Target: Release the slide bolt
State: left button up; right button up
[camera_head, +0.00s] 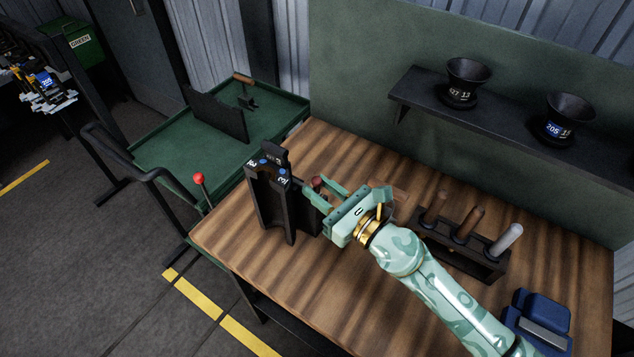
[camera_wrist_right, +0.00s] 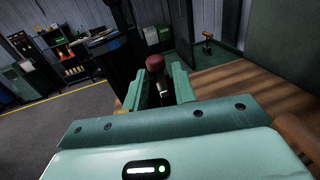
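A black mould block (camera_head: 268,205) with blue-dotted number labels on top stands upright on the wooden bench. The slide bolt (camera_head: 316,183) has a dark red knob and sticks out from the block's right side. In the right wrist view, the bolt's knob (camera_wrist_right: 155,63) and metal stem show between my fingers. My right gripper (camera_head: 323,190) reaches in from the right with its two fingers on either side of the bolt. The fingers are open, with gaps visible beside the stem. In the wrist view, the black block (camera_wrist_right: 122,50) rises beyond the fingers. My left gripper is not in view.
A black rack (camera_head: 462,250) with several handled tools stands right of my arm, near a blue box (camera_head: 540,318). A dark shelf (camera_head: 500,118) with black funnels hangs behind. A green tray cart (camera_head: 175,155) adjoins the bench's left end, with a red-knobbed lever (camera_head: 199,178) near its edge.

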jog(key=shift+w+a, duration=0.45)
jog(key=shift+a, duration=0.05)
grip_shut()
jog(key=v, duration=0.3)
jog(key=shift+w+d, duration=0.15)
jog(key=shift+d, duration=0.2)
jog(key=shift+c, duration=1.5)
grip_release()
jog(key=o, duration=0.3)
jog(key=shift+d, duration=0.15)
